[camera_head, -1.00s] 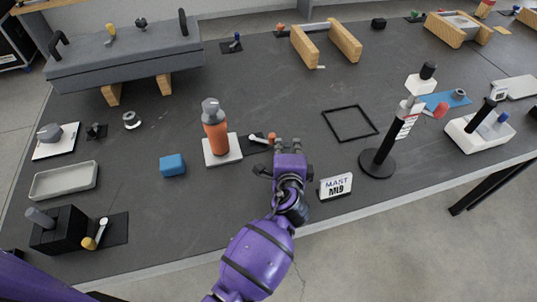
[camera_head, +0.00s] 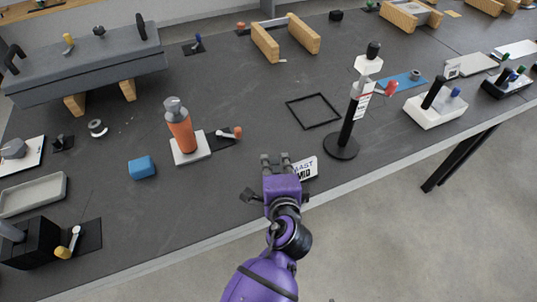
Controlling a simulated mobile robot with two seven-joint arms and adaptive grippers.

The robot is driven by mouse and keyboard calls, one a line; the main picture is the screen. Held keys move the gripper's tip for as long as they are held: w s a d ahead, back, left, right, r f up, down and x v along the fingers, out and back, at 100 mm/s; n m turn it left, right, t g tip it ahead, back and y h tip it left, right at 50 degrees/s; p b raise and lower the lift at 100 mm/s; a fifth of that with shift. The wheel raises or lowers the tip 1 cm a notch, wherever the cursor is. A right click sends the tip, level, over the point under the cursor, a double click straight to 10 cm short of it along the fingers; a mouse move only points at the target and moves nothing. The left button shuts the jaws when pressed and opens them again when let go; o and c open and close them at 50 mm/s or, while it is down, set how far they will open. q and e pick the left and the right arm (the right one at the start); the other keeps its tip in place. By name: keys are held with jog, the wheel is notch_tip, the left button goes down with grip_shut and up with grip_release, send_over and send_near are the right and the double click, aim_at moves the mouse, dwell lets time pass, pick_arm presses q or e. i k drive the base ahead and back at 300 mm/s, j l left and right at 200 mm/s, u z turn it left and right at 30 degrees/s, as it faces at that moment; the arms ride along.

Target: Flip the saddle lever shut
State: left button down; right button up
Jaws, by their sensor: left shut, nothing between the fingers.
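No part bears a readable "saddle" label. A black mast (camera_head: 347,125) stands upright on a round base, with white blocks near its top and a red-tipped lever (camera_head: 390,89) sticking out to the right. My right gripper is not in view.
A flat black square frame (camera_head: 314,111) lies behind my gripper. A blue block (camera_head: 142,168) lies to the left, and a yellow-tipped lever (camera_head: 68,246) at the front left. A white block with black post (camera_head: 436,111) stands right of the mast. The table's front edge runs close by.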

aim_at(237, 133)
jog(key=k+j, duration=0.25)
jog(key=k, duration=0.2)
jog(key=k+j, duration=0.25)
jog(key=k, duration=0.25)
